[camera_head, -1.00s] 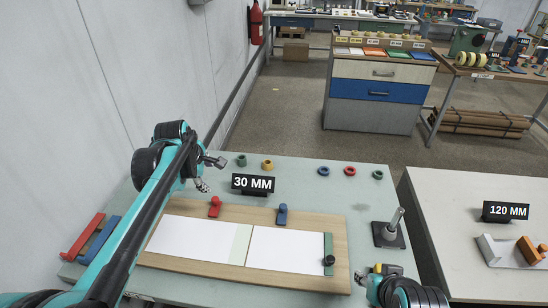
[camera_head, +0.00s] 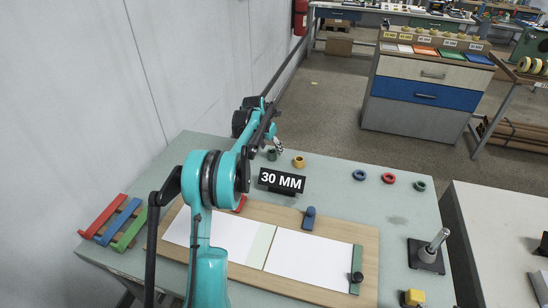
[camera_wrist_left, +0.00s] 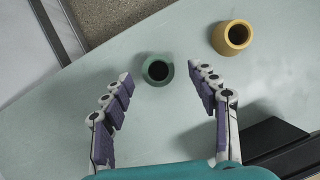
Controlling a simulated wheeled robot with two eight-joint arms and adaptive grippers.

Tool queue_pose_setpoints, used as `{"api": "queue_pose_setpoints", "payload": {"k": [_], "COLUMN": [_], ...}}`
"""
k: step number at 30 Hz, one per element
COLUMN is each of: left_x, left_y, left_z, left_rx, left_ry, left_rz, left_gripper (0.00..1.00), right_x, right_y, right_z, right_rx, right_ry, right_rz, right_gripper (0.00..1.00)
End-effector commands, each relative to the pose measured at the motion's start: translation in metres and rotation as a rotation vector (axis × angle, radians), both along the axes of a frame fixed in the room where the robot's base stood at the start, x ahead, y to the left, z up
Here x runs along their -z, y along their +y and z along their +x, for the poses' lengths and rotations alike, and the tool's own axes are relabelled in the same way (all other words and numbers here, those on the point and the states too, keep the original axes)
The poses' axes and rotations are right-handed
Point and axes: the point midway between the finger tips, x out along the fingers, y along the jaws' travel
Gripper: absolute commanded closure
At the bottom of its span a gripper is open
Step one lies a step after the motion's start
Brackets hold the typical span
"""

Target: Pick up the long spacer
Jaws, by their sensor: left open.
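A dark green ring-shaped spacer (camera_head: 271,154) and a yellow one (camera_head: 298,162) stand upright at the table's back left. They look taller than the other rings; I cannot tell which is called long. My left gripper (camera_head: 278,146) is open and empty close to the green spacer. In the left wrist view, the green spacer (camera_wrist_left: 157,70) shows between and just beyond the spread fingertips (camera_wrist_left: 160,76). The yellow spacer (camera_wrist_left: 232,37) is up and right, outside the fingers. I see no contact. My right gripper is not in view.
A black "30 MM" sign (camera_head: 281,181) stands close by. Lower blue (camera_head: 359,175), red (camera_head: 388,178) and green (camera_head: 420,186) rings sit to the right. A wooden board (camera_head: 330,220) with white sheets lies in front. A post on a black base (camera_head: 426,256) stands at right.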

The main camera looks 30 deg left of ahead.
Motion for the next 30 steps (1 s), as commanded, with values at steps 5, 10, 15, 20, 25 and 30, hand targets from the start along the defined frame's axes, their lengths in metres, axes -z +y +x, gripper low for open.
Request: {"api": "queue_pose_setpoints", "payload": {"k": [5, 10, 15, 20, 25, 30], "left_x": [0.030, 0.039, 0.038, 0.037, 0.037, 0.037], "left_y": [0.002, 0.001, 0.001, 0.001, 0.001, 0.001], "left_z": [0.012, 0.017, 0.017, 0.017, 0.017, 0.016], "left_rx": [0.002, 0.002, 0.002, 0.002, 0.002, 0.002], "left_ry": [0.000, 0.000, 0.000, 0.000, 0.000, 0.000], "left_rz": [0.001, 0.001, 0.001, 0.001, 0.001, 0.001], "left_gripper": [0.41, 0.41, 0.46, 0.88, 0.95, 0.95], "right_x": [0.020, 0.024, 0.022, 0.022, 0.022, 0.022], "right_y": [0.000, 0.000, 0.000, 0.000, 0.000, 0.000], "right_z": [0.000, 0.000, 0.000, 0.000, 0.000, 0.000], "right_rx": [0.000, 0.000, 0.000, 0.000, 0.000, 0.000], "right_ry": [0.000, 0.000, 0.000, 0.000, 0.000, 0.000], "right_rz": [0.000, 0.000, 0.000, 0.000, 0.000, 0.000], "right_gripper": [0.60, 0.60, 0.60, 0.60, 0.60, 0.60]}}
